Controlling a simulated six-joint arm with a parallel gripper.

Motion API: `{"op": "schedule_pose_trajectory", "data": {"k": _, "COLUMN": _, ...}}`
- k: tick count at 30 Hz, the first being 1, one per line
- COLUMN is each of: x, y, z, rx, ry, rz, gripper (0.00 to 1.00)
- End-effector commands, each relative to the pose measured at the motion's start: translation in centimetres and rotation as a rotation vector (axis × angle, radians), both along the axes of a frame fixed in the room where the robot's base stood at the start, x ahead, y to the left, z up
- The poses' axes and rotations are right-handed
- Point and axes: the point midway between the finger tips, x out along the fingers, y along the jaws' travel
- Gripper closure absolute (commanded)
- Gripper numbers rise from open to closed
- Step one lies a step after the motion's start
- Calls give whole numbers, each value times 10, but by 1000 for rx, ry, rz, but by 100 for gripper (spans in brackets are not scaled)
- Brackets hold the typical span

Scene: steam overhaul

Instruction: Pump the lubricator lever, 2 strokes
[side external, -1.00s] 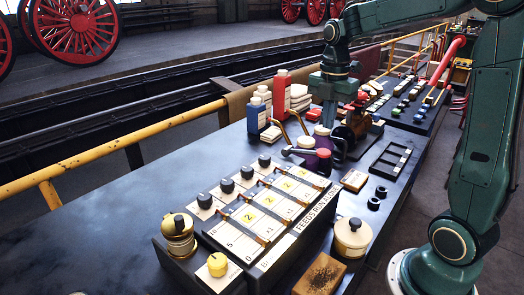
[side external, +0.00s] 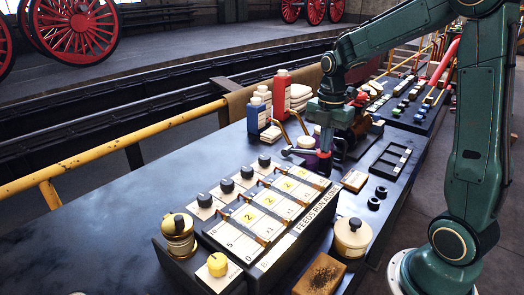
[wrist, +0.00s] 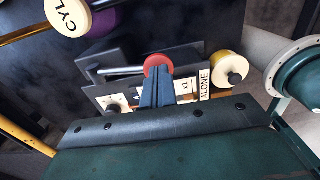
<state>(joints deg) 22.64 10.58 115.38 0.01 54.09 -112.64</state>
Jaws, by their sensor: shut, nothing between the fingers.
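The lubricator (side external: 262,262) is a dark box with a pale panel of yellow number windows and a row of black knobs. Its lever is a grey rod (side external: 299,152) at the far end, and the rod also shows in the wrist view (wrist: 122,71). A red knob (wrist: 158,61) caps the rod in the wrist view. My gripper (side external: 325,170) is shut and empty, pointing down at the knob end of the lever. In the wrist view my fingertips (wrist: 157,78) overlap the knob's edge; I cannot tell whether they touch.
A cream-lidded pot (side external: 352,237) stands right of the lubricator, and a brass cup (side external: 179,235) stands at its near left. Blue (side external: 257,117) and red bottles (side external: 281,95) are farther back.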

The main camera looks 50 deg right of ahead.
Motion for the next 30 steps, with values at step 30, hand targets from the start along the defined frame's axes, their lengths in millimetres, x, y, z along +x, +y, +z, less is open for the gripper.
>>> {"op": "schedule_pose_trajectory", "data": {"k": 30, "x": -22, "y": 0, "z": -52, "rx": 1, "ry": 10, "rz": -4, "gripper": 100}}
